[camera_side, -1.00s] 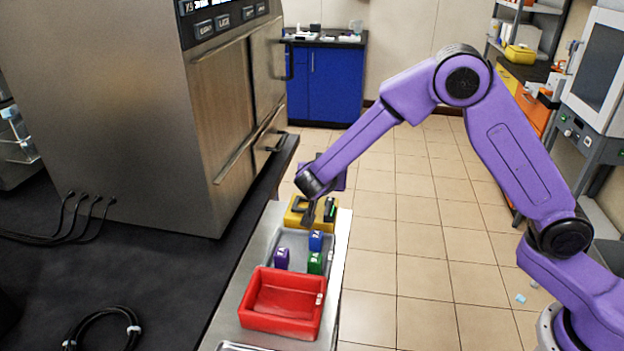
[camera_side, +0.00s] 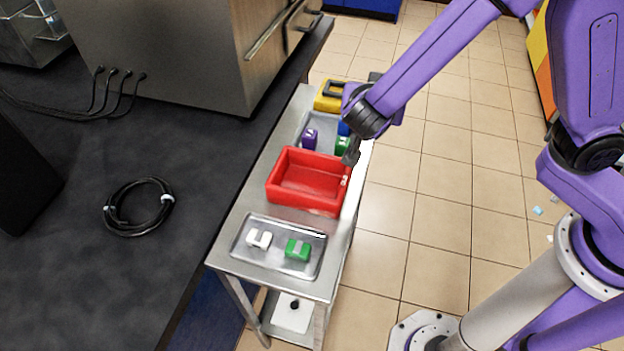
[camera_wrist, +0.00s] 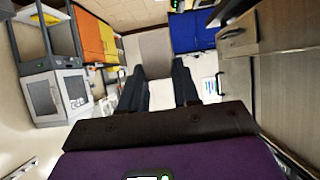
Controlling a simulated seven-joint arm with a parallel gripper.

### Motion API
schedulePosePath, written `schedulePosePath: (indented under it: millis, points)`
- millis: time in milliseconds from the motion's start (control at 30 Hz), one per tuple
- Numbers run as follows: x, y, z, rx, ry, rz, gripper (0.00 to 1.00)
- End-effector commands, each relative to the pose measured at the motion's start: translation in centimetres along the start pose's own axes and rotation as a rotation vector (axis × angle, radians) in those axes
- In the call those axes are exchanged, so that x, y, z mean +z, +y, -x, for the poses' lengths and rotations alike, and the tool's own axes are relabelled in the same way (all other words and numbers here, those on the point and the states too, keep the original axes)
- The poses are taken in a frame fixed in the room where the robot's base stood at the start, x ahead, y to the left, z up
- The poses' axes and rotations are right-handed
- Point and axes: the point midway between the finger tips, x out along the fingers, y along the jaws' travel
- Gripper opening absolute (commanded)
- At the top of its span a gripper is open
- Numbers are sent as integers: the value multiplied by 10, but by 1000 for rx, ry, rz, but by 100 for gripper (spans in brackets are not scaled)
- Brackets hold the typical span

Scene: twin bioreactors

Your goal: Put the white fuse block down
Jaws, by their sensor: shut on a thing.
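Another white block (camera_side: 259,239) sits in the metal tray (camera_side: 262,268) at the cart's front end, left of a green block (camera_side: 298,250).
Behind the red bin, a grey tray (camera_side: 308,121) holds a purple block (camera_side: 310,138), a green block (camera_side: 342,145) and a partly hidden blue block (camera_side: 344,127). A yellow case (camera_side: 328,97) stands at the far end. The steel cabinet (camera_side: 190,50) borders the cart's far left.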

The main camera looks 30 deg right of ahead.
Motion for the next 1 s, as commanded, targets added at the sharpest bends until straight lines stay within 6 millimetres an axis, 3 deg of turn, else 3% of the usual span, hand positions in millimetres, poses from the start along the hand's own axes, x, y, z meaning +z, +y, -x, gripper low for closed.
schedulePosePath:
  millis: [100, 300, 567, 667, 1000]
  points:
    - [27, 8, 36, -5, 5, 7, 0]
    - [56, 27, 78, -2, 20, 6, 0]
    - [70, 37, 97, 2, 35, 2, 0]
    - [75, 25, 94, 4, 36, 1, 0]
    - [98, -44, 71, 3, 35, 1, 0]
